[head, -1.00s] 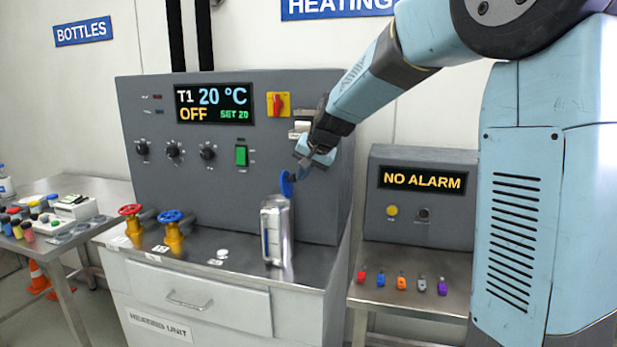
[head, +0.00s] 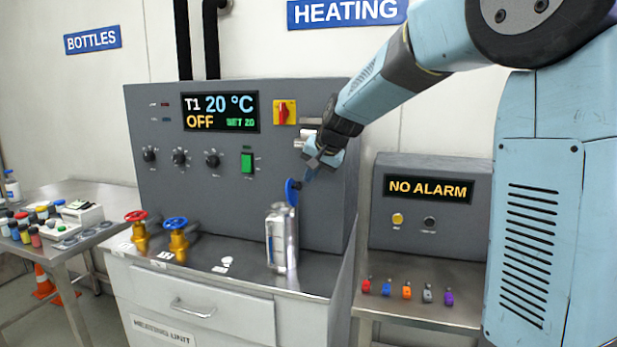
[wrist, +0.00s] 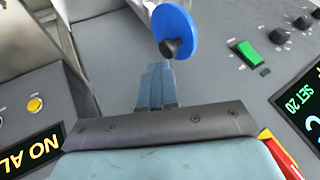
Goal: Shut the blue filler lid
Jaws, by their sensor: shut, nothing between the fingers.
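The blue filler lid (head: 291,192) stands raised on edge at the top of the silver metal tank (head: 281,240), on the right of the heating unit's top. In the wrist view the lid (wrist: 181,27) is a blue disc with a dark knob, just beyond the fingertips. My gripper (head: 308,177) is shut and empty, just above and to the right of the lid. In the wrist view my gripper (wrist: 156,70) points at the lid's lower edge; I cannot tell whether they touch.
The grey control panel (head: 225,215) stands close behind the tank and gripper. Red (head: 137,228) and blue (head: 176,235) valve wheels stand to the left. The alarm box (head: 425,238) stands to the right, with several small coloured items in front. The worktop between valves and tank is mostly clear.

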